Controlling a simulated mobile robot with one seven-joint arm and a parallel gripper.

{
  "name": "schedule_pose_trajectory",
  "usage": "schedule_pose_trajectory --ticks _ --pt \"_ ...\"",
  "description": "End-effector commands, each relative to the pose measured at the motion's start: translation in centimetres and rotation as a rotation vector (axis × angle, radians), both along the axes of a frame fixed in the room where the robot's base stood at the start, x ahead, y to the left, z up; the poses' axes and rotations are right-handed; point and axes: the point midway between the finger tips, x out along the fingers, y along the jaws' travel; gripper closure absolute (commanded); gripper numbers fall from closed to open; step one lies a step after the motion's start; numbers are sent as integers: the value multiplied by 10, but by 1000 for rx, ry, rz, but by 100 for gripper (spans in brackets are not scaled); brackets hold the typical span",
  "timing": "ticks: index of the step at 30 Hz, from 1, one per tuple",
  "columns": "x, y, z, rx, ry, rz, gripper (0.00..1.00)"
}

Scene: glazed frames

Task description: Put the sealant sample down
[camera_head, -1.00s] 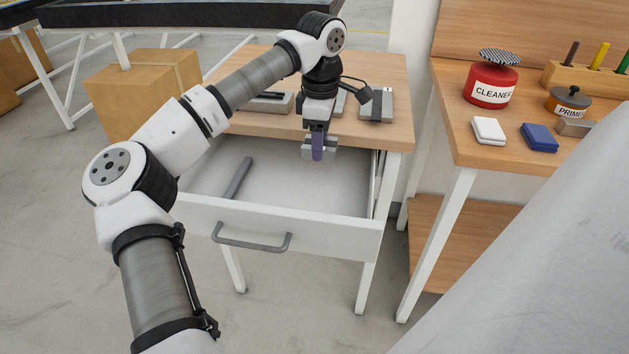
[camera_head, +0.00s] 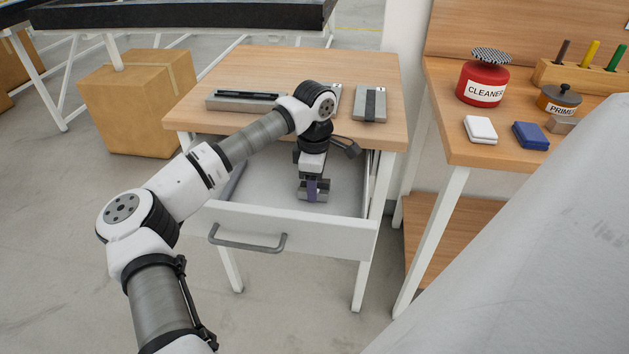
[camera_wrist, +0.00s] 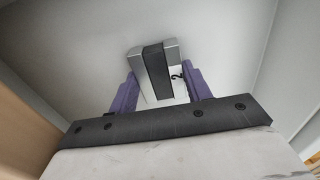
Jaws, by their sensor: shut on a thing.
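The sealant sample, a small grey block with a black strip along its middle and a white tag marked 2, shows in the wrist view (camera_wrist: 170,50) between my purple fingers. My gripper (camera_head: 312,190) is shut on it and points down inside the open drawer (camera_head: 340,238). In the head view the sample (camera_head: 322,187) shows as grey ends on both sides of a finger. The pale drawer floor (camera_wrist: 80,50) lies beyond the sample in the wrist view. I cannot tell whether the sample touches the floor.
Other samples lie on the wooden tabletop (camera_head: 240,70): a long one (camera_head: 240,101) at left, one (camera_head: 370,104) at right and one partly hidden by my arm.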

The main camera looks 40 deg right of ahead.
Motion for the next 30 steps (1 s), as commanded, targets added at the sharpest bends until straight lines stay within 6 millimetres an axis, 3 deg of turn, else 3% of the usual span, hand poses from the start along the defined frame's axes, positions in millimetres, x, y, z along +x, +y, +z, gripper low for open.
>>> schedule_pose_trajectory --ticks 4,5,9,21,30 --pt "0 0 -4 0 0 0 78" --pt "0 0 -3 0 0 0 49" --pt "0 0 -3 0 0 0 31" --pt "0 0 5 -1 -1 0 30" --pt "1 -1 64 -2 -4 1 30"
